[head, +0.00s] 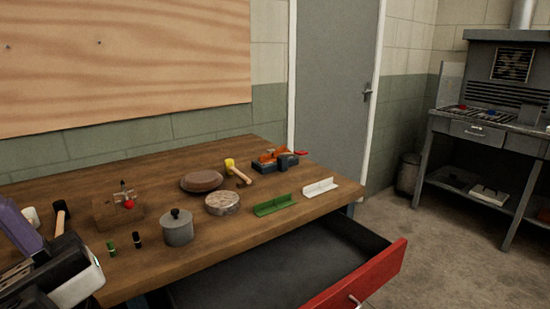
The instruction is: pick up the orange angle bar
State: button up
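An orange piece (273,155), which looks like the orange angle bar, rests at or on a dark blue-black block-like item (287,162) near the far right end of the wooden table. Its full shape is too small to make out. A green angle bar (275,206) and a white angle bar (320,188) lie nearer the table's front edge. A black and white part at the lower left corner seems to be mine, well apart from the orange piece. I cannot make out fingertips there, nor whether my gripper is open or shut.
A yellow-headed mallet (238,170), brown disc (202,181), round tin (222,203) and lidded grey pot (178,228) stand left of the orange piece on the wooden table (150,268). A red-fronted drawer (358,282) is open below the front edge.

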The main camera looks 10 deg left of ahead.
aim_at(268, 158)
jog(key=i+l+z, duration=0.9)
jog(key=i, duration=0.95)
jog(key=i+l+u, duration=0.15)
jog(key=i, duration=0.45)
jog(key=i+u, duration=0.15)
jog(key=i, duration=0.45)
jog(key=i+l+u, duration=0.15)
jog(key=i, duration=0.45)
jog(key=i+u, duration=0.2)
jog(key=u, duration=0.15)
jog(key=i+l+u, duration=0.15)
jog(key=u, duration=0.2)
jog(key=i+l+u, duration=0.15)
jog(key=i+u, duration=0.35)
jog(key=u, duration=0.3)
jog(key=i+l+u, duration=0.1)
jog(key=u, duration=0.4)
jog(key=i+l+u, duration=0.1)
jog(key=u, duration=0.35)
jog(key=i+l+u, duration=0.1)
jog(key=l+u, duration=0.2)
jog(key=u, duration=0.15)
jog(key=l+u, duration=0.2)
jog(key=u, duration=0.25)
